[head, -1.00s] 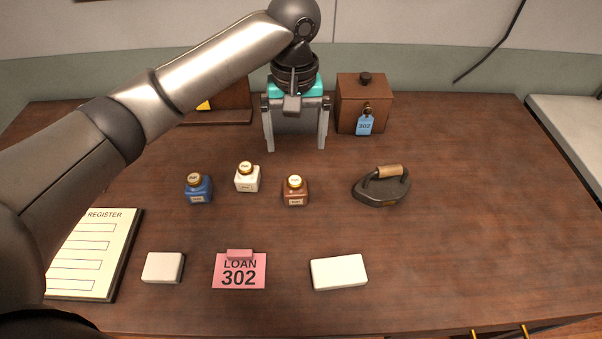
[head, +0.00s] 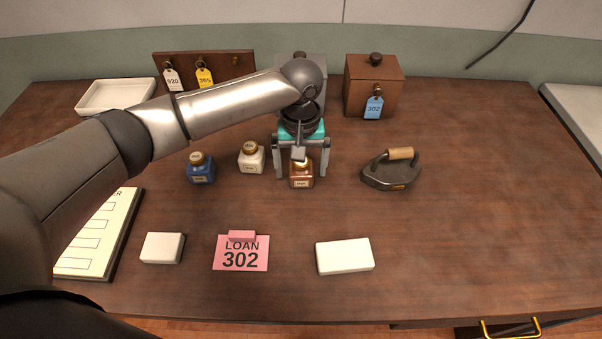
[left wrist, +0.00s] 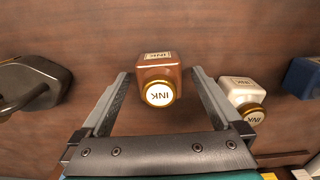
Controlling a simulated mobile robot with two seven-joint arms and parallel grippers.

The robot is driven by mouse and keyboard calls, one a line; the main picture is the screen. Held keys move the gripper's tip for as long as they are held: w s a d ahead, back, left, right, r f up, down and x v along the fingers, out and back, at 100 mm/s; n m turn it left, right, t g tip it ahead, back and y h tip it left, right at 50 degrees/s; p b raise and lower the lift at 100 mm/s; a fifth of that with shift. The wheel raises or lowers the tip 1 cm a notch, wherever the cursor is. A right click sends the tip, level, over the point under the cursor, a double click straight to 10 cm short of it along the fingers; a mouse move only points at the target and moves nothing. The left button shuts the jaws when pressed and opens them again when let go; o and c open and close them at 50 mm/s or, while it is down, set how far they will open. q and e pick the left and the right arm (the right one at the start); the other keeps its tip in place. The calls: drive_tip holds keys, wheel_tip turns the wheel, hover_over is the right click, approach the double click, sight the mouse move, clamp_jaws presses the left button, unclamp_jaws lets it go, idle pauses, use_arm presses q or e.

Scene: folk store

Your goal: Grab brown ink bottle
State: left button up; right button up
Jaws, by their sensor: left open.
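The brown ink bottle (head: 302,180) stands upright on the table, with a gold cap. My left gripper (head: 302,172) is open above and around it, with one finger on each side in the head view. In the left wrist view the brown bottle (left wrist: 158,78) shows its INK cap between the two open fingers (left wrist: 158,90), with gaps on both sides. The white ink bottle (head: 252,158) stands just left of the gripper, close to one finger. The blue ink bottle (head: 201,170) stands further left. My right gripper is not in view.
A flat iron (head: 390,172) stands to the right. A pink loan card (head: 241,258) and two white blocks, one left (head: 162,248) and one right (head: 344,256), lie in front. A wooden box (head: 373,82) with a blue tag stands behind.

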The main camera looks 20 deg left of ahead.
use_arm(q)
drive_tip(key=shift+f, duration=0.35)
drive_tip(key=shift+c, duration=0.2)
clamp_jaws()
idle(0.4)
drive_tip(key=shift+r, duration=0.1)
